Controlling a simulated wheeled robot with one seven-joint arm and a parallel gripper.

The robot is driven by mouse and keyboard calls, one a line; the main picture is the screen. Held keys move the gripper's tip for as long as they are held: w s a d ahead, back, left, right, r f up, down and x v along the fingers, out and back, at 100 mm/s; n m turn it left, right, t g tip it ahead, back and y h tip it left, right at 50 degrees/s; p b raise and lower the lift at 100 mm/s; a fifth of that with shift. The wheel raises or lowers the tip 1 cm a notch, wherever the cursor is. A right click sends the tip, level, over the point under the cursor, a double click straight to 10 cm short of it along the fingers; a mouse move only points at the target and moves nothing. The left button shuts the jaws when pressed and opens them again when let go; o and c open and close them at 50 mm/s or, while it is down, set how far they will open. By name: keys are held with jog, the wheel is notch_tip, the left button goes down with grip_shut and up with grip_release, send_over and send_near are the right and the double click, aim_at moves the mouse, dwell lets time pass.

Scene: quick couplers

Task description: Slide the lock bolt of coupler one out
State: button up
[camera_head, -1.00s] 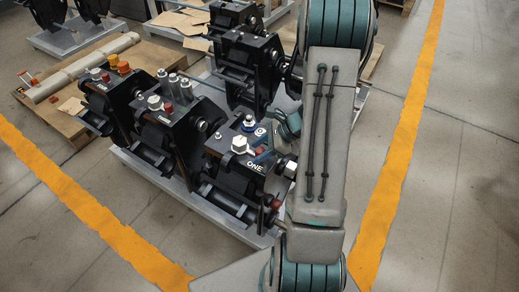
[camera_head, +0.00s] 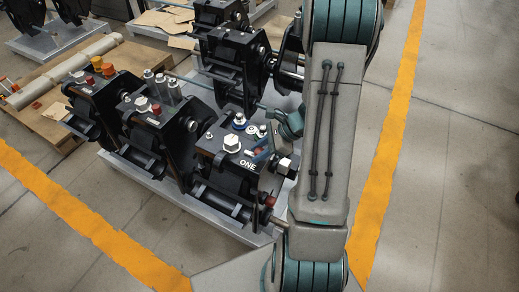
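Coupler one (camera_head: 216,162) is a black block with "ONE" in white on its top, at the front right of a row of couplers. A large pale hex bolt head (camera_head: 232,144) stands on its top. A second hex head (camera_head: 284,166) sticks out of its right side. A small red-brown knob (camera_head: 270,201) shows at its lower right, with a thin metal rod beneath. I cannot tell which part is the lock bolt. My arm stands just right of coupler one. A teal wrist part (camera_head: 289,123) shows beside its far right corner.
More black couplers (camera_head: 90,105) stand to the left and behind on a grey base plate (camera_head: 215,208). A wooden pallet (camera_head: 50,128) lies at far left. Yellow floor lines (camera_head: 85,222) run on both sides. The floor at right is clear.

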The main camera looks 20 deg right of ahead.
jog(key=o, duration=0.4)
jog(key=shift+s+d, duration=0.15)
jog(key=shift+d, duration=0.05)
jog(key=shift+c, duration=0.2)
jog(key=v, duration=1.3)
jog(key=shift+d+r+p, duration=0.2)
jog(key=shift+r+p, duration=0.1)
jog(key=shift+p, duration=0.05)
jog(key=shift+s+a+r, duration=0.1)
jog(key=s+a+r+n+h+p, duration=0.1)
jog(key=s+a+r+n+h, duration=0.3)
jog(key=a+n, duration=0.4)
jog(key=s+a+r+n+h+p, duration=0.1)
jog(key=s+a+r+n+h, duration=0.3)
jog(key=n, duration=0.9)
jog(key=s+a+r, duration=0.2)
jog(key=a+r, duration=0.2)
jog(key=shift+a+r+h, duration=0.25)
jog(key=shift+r+h, duration=0.05)
jog(key=shift+r, duration=0.1)
